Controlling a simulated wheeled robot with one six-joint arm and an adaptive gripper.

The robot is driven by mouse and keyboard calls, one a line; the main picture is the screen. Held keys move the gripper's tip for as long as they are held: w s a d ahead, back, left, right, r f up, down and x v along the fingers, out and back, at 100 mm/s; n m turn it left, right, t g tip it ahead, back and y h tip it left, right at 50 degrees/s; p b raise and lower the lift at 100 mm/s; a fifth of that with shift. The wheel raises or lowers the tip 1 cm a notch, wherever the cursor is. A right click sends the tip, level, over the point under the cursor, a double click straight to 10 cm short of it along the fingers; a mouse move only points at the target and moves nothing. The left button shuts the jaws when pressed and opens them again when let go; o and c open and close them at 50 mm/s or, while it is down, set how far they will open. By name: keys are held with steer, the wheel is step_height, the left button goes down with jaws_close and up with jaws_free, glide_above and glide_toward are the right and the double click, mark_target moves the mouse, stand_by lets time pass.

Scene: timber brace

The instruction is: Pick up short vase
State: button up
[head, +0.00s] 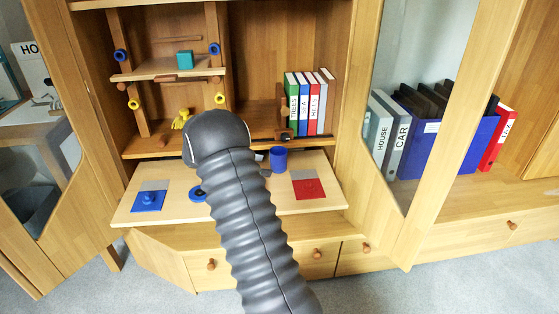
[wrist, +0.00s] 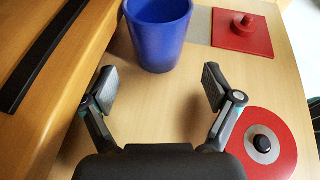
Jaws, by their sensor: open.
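The short vase is likely the blue cup-shaped vessel (head: 278,159), which stands upright on the fold-down wooden board (head: 245,202) in the head view. In the wrist view the blue vessel (wrist: 158,42) is at the top centre, with its open rim cut by the frame edge. My gripper (wrist: 158,87) is open and empty, with its two fingers spread on either side of a bare patch of board. The vessel is just beyond the fingertips, between their lines and apart from both. In the head view my arm hides most of the gripper.
A red square plate with a knob (wrist: 240,29) lies right of the vessel. A red disc with a black knob (wrist: 263,146) lies by the right finger. A blue square plate (head: 149,201) is at the board's left. Books (head: 308,103) stand on the shelf behind.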

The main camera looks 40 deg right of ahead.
mark_target(275, 163)
steer(key=d, duration=0.2)
steer(key=s+d, duration=0.1)
steer(key=shift+s+d, duration=0.2)
steer(key=shift+d, duration=0.15)
steer(key=shift+s+d+f, duration=0.1)
steer(key=shift+d+f, duration=0.1)
steer(key=shift+d, duration=0.1)
steer(key=c, duration=1.4)
steer(key=shift+r, duration=0.1)
